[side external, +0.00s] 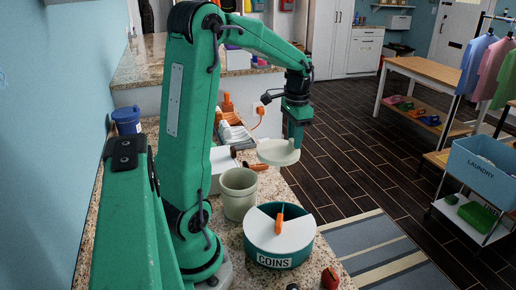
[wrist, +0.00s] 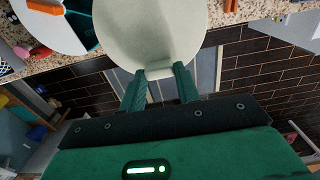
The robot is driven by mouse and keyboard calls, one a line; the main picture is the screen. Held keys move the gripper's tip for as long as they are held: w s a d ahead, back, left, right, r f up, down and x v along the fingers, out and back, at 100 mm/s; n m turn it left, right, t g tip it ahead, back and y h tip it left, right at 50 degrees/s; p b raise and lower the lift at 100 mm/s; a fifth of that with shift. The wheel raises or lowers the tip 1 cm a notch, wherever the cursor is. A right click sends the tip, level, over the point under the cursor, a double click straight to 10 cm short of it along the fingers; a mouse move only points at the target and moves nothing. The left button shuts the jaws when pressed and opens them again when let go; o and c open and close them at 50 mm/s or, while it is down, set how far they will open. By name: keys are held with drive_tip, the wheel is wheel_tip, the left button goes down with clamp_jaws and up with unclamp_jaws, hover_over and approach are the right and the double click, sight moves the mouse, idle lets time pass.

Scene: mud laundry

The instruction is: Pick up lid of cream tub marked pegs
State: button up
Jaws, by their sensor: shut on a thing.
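The cream lid (side external: 275,153) is a pale round disc, held in the air near the counter's right edge. My gripper (side external: 292,143) is shut on it from above. In the wrist view the lid (wrist: 150,30) fills the top middle, and my gripper (wrist: 160,76) has its two fingers on either side of a small cream part at the lid's near edge. An open cream tub (side external: 239,190) stands upright on the counter, left of and below the lid and apart from it. No pegs marking can be read on it from here.
A teal tub marked COINS (side external: 279,240), with a white part-cover and an orange-handled item on top, stands in front of the cream tub. A blue-lidded container (side external: 127,120) is at the left. Power strips and orange plugs (side external: 232,125) lie behind.

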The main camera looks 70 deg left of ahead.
drive_tip(key=shift+r, duration=0.65)
drive_tip(key=shift+s, duration=0.1)
drive_tip(key=shift+s+r, duration=0.15)
drive_tip(key=shift+s, duration=0.3)
drive_tip(key=s+d+r, duration=0.1)
drive_tip(key=s+d, duration=0.1)
drive_tip(key=s, duration=0.9)
drive_tip(key=shift+s, duration=0.25)
drive_tip(key=shift+f, duration=0.1)
drive_tip(key=shift+f, duration=3)
drive_tip(key=shift+f, duration=0.2)
